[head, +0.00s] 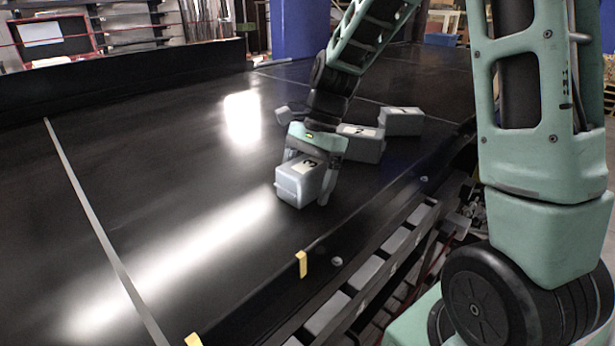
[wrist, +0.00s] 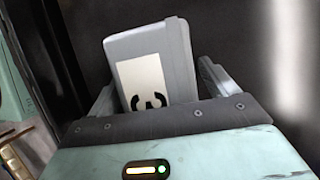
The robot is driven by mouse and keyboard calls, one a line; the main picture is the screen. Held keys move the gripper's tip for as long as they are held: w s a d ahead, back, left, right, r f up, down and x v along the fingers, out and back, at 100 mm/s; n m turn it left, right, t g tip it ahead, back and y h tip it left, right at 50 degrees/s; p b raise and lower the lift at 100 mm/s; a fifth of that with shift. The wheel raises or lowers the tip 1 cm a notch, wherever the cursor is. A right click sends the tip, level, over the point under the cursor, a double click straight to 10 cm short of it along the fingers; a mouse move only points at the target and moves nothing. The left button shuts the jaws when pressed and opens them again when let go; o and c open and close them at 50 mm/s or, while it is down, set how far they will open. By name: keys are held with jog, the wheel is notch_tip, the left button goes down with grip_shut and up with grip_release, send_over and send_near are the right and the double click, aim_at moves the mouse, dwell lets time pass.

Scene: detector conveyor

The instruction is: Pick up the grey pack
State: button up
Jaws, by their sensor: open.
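A grey pack (head: 299,184) with a pale label marked 3 sits on the black conveyor belt (head: 170,190). In the wrist view the same grey pack (wrist: 182,50) lies between my two fingers, its label facing the camera. My gripper (head: 311,182) is down around the pack from above, with one finger on each side. The fingertips are partly hidden.
Behind my gripper, a grey pack marked 2 (head: 362,146) and another grey pack (head: 402,122) stand close together on the belt. Yellow tabs (head: 302,264) mark the belt's near edge. The belt's left side is clear.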

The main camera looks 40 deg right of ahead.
jog(key=c, duration=1.5)
